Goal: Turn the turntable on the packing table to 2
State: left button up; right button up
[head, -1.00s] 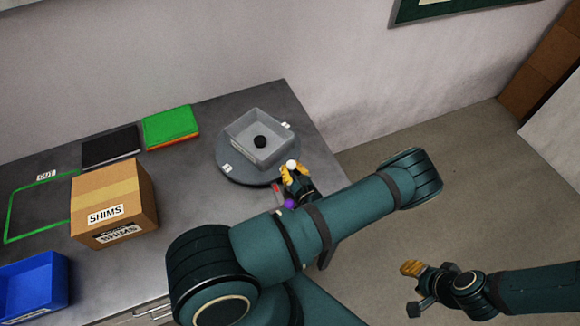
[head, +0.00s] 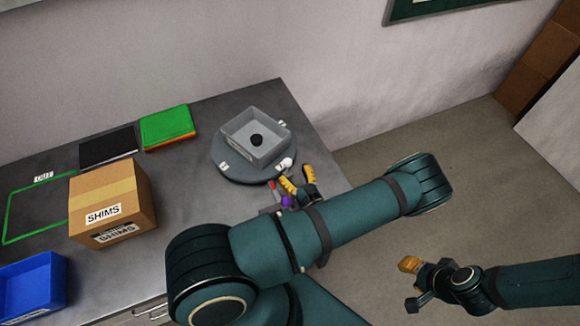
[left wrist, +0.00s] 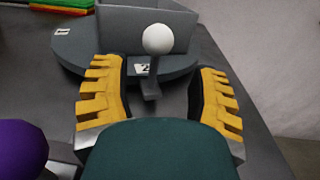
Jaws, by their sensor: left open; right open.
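A white ball knob (left wrist: 158,39) on a short grey handle sticks out there, also visible in the head view (head: 287,162). My left gripper (head: 297,177) is open and empty, just short of the knob and apart from it. My right gripper (head: 411,285) is open and empty over the floor.
A SHIMS carton (head: 105,205), a blue bin (head: 30,285), a black folder (head: 108,147) and green books (head: 167,127) stand left on the table. A purple object (left wrist: 20,150) and a red item (head: 271,185) lie close beside my left gripper.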

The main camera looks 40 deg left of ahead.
pick_arm(q)
jog(key=shift+v, duration=1.9)
jog(key=shift+w, duration=0.1)
